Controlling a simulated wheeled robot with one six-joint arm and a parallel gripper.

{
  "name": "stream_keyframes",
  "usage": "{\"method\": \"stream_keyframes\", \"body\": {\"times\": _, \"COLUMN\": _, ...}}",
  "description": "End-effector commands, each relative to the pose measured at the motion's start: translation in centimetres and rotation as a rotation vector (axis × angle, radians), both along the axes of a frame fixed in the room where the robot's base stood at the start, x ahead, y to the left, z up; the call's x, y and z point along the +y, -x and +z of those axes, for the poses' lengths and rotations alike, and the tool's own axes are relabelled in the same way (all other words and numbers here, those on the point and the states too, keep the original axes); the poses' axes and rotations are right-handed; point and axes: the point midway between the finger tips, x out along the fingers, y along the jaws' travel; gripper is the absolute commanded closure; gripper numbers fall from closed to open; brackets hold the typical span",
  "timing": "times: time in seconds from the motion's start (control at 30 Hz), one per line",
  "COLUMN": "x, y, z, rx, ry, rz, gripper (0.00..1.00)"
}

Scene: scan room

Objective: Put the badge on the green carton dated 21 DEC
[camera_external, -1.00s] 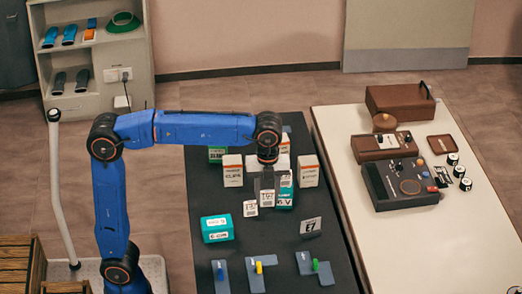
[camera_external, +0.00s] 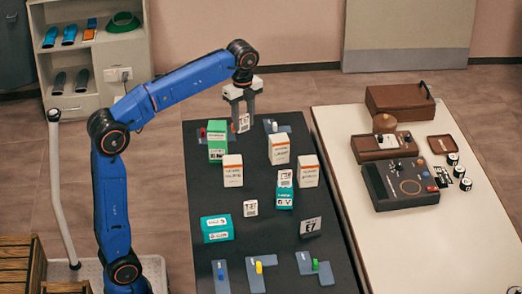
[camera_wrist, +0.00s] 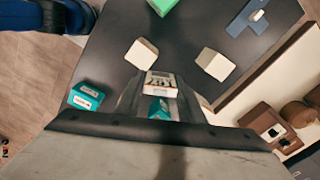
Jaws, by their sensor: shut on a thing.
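My gripper (camera_external: 243,108) is shut on a small white badge with dark marks (camera_external: 243,123), held in the air near the back of the dark table. In the wrist view, the badge (camera_wrist: 160,82) sits between the fingers. The green carton (camera_external: 217,148), with white labels, stands upright at the table's back left, below and slightly left of the gripper in the external view. It shows in part at the wrist view's top edge (camera_wrist: 164,6). Its date is too small to read. The held badge is apart from it.
White cartons (camera_external: 232,174) (camera_external: 279,154) (camera_external: 308,175) and teal cartons (camera_external: 284,200) (camera_external: 217,234) stand on the dark table (camera_external: 265,230). Blue pegged plates lie along the front. A cream table (camera_external: 380,255) is at right.

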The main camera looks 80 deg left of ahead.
Motion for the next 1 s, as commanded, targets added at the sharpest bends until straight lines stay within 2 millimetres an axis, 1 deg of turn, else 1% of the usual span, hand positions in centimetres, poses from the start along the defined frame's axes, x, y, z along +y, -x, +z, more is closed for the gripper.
{"method": "stream_keyframes", "body": {"times": 0.03, "x": 1.5, "y": 0.7, "z": 0.5, "rx": -0.002, "ry": -0.001, "rz": 0.032, "gripper": 0.86}}
{"method": "stream_keyframes", "body": {"times": 0.2, "x": 5.6, "y": 3.1, "z": 2.1, "rx": -0.002, "ry": -0.001, "rz": 0.127, "gripper": 0.86}}
{"method": "stream_keyframes", "body": {"times": 0.4, "x": 9.5, "y": 6.0, "z": 3.7, "rx": -0.001, "ry": -0.001, "rz": 0.224, "gripper": 0.86}}
{"method": "stream_keyframes", "body": {"times": 0.5, "x": 10.7, "y": 7.1, "z": 4.3, "rx": 0.000, "ry": 0.000, "rz": 0.258, "gripper": 0.86}}
{"method": "stream_keyframes", "body": {"times": 0.67, "x": 11.8, "y": 8.1, "z": 4.7, "rx": 0.000, "ry": 0.000, "rz": 0.286, "gripper": 0.86}}
{"method": "stream_keyframes", "body": {"times": 0.73, "x": 11.9, "y": 8.3, "z": 4.3, "rx": 0.001, "ry": 0.000, "rz": 0.291, "gripper": 0.86}}
{"method": "stream_keyframes", "body": {"times": 0.77, "x": 11.9, "y": 8.3, "z": 4.0, "rx": 0.001, "ry": 0.000, "rz": 0.292, "gripper": 0.86}}
{"method": "stream_keyframes", "body": {"times": 1.0, "x": 11.9, "y": 8.3, "z": 0.2, "rx": 0.002, "ry": 0.001, "rz": 0.291, "gripper": 0.86}}
